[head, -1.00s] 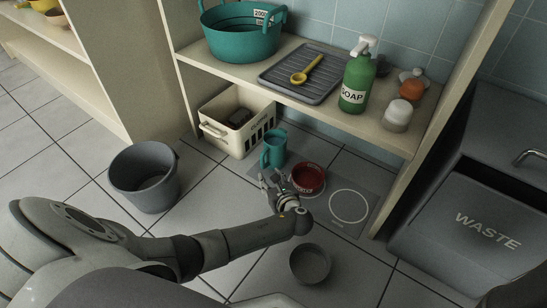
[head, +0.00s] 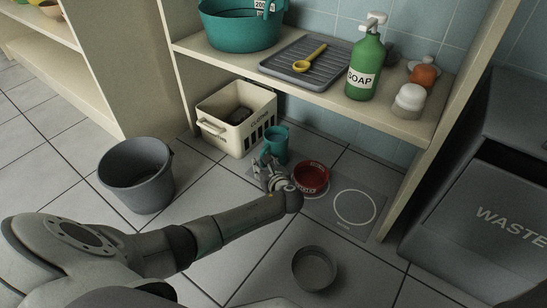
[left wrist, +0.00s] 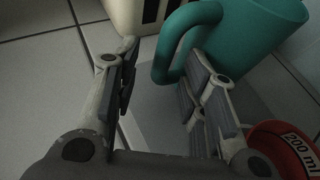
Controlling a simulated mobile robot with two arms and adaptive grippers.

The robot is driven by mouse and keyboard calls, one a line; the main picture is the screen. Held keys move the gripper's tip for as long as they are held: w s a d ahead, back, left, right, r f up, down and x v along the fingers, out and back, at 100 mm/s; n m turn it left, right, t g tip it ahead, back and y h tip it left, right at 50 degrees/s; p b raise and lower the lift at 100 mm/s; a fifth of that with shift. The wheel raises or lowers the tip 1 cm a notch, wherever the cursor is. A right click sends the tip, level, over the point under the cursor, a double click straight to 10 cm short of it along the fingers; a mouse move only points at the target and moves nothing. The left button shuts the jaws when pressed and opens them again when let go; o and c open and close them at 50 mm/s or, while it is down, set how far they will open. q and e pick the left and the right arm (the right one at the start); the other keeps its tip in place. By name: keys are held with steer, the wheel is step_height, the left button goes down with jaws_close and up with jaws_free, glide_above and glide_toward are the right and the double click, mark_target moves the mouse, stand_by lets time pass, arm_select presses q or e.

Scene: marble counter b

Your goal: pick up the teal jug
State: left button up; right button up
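The teal jug (head: 277,143) stands upright on the floor beneath the shelf, to the right of the cream crate. In the left wrist view the jug (left wrist: 245,42) fills the upper right, its handle pointing left. My left gripper (head: 267,167) is open, just in front of the jug. In the left wrist view the left gripper (left wrist: 165,60) has its fingers spread on both sides of the handle's line, with the handle just beyond the fingertips. I cannot tell whether the right finger touches the jug. My right gripper is not in view.
A red bowl (head: 312,178) sits close to the right of my gripper. The cream crate (head: 213,129) stands left of the jug, and the shelf (head: 310,82) hangs above. A grey bucket (head: 138,180) and a grey round bowl (head: 314,267) stand on the floor.

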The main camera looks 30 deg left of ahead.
arm_select(q)
steer(key=shift+a, duration=0.1)
jaws_close()
stand_by(0.3)
steer(key=shift+r, duration=0.1)
steer(key=shift+r+p, duration=0.15)
steer(key=shift+p, duration=0.2)
